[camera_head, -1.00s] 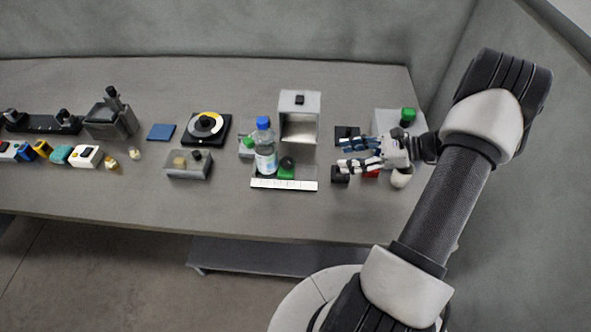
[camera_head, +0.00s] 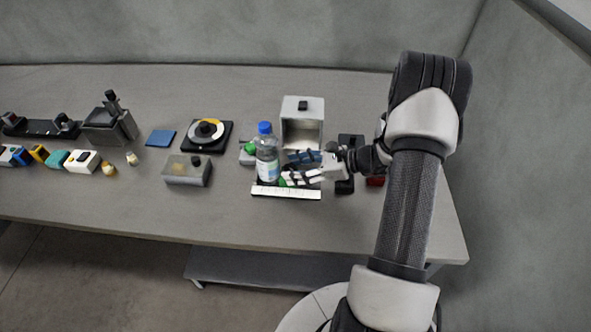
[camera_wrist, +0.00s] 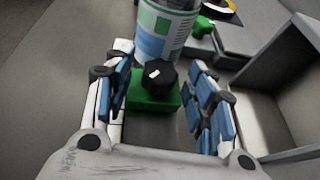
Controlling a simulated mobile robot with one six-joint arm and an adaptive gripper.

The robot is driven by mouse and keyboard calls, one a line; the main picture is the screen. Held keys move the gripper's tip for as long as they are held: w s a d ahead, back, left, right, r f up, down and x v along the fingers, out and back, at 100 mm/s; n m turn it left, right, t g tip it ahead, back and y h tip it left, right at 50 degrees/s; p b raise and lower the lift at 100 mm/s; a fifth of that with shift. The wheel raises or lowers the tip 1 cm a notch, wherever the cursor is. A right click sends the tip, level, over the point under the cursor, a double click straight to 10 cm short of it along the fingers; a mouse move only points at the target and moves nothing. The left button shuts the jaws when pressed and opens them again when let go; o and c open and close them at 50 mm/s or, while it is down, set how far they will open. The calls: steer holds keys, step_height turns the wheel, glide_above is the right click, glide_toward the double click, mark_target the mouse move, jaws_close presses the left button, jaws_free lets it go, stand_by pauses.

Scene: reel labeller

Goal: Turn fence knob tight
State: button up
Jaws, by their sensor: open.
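The fence knob is a black, faceted knob (camera_wrist: 160,76) with a small white mark, on top of a green block (camera_wrist: 150,104). In the wrist view it lies between the two spread fingers of my gripper (camera_wrist: 160,62), with gaps visible on both sides. In the head view my gripper (camera_head: 303,169) reaches in from the right and hides the knob and most of the green block. A clear bottle (camera_head: 267,160) with a blue cap stands close beside the block; its label (camera_wrist: 162,30) shows just beyond the knob. My gripper is open and holds nothing.
A white ruled strip (camera_head: 286,192) lies along the front of the labeller. A grey open-fronted box (camera_head: 302,106) stands behind my gripper. The table front is clear.

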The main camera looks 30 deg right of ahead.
steer(key=shift+w+a, duration=0.1)
steer(key=shift+c, duration=0.2)
steer(key=c, duration=1)
steer(key=shift+a+m+t+h, duration=0.2)
steer(key=shift+m+t+h, duration=0.7)
steer(key=shift+m, duration=0.2)
steer(key=shift+s+a+m+t+h+b, duration=0.1)
steer(key=shift+s+m+t+h+b, duration=0.1)
steer(key=shift+m+t+h+b, duration=0.8)
steer(key=shift+p, duration=0.35)
steer(key=o, duration=1)
steer(key=shift+g+h, duration=0.3)
steer(key=shift+o, duration=0.2)
steer(key=shift+s, duration=0.1)
steer(key=v, duration=1.2)
